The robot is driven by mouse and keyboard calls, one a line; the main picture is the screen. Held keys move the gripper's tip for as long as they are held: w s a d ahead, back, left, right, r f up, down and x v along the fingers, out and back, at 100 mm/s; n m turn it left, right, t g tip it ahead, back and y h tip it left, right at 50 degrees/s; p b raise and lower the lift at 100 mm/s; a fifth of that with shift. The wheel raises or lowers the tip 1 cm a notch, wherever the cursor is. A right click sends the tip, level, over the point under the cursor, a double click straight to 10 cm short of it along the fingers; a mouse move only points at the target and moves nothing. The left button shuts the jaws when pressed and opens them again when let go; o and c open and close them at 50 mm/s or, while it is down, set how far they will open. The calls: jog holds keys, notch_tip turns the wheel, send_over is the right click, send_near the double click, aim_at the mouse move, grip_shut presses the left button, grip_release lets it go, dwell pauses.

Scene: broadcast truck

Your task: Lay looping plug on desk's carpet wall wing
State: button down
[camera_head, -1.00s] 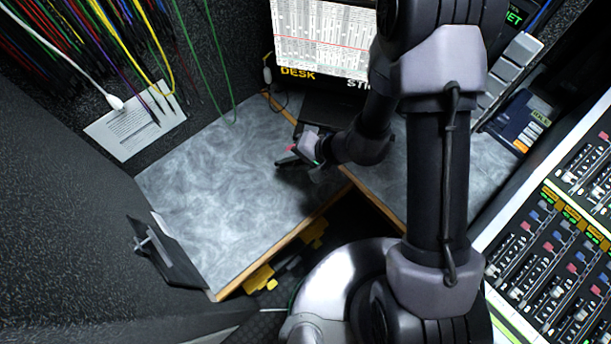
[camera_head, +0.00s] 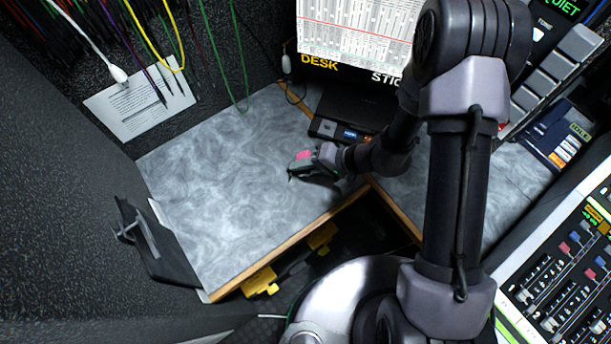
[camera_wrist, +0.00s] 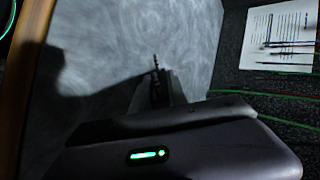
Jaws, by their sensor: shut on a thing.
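The desk's wing beside the carpet wall (camera_head: 215,190) is a grey marbled top with a wooden front edge; it also fills much of the wrist view (camera_wrist: 110,40). My gripper (camera_head: 296,172) is over the right part of this wing, pointing left. In the wrist view my gripper (camera_wrist: 153,88) is shut on the looping plug (camera_wrist: 155,62), a thin dark ribbed tip sticking out beyond the fingers. The rest of the plug is hidden by the fingers. A dark shadow lies on the wing beside it. I cannot tell the exact height above the surface.
The wing's middle is bare. A clipboard-like dark holder (camera_head: 155,245) stands at its left end. A paper sheet (camera_head: 140,105) and hanging coloured cables (camera_head: 240,75) are on the carpet wall (camera_head: 60,150). A dark device (camera_head: 345,130) sits behind my gripper; a mixing console (camera_head: 570,270) is at right.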

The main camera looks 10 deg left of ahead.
jog(key=c, duration=1.5)
grip_release()
jog(key=shift+o, duration=0.2)
jog(key=p+v, duration=0.2)
jog(key=v, duration=0.5)
jog(key=shift+r, duration=0.1)
jog(key=shift+d+r+p, duration=0.25)
jog(key=shift+d+p, duration=0.05)
jog(key=shift+d, duration=0.1)
notch_tip(320, 180, up, 8)
jog(key=d+p, duration=0.2)
jog(key=p, duration=0.2)
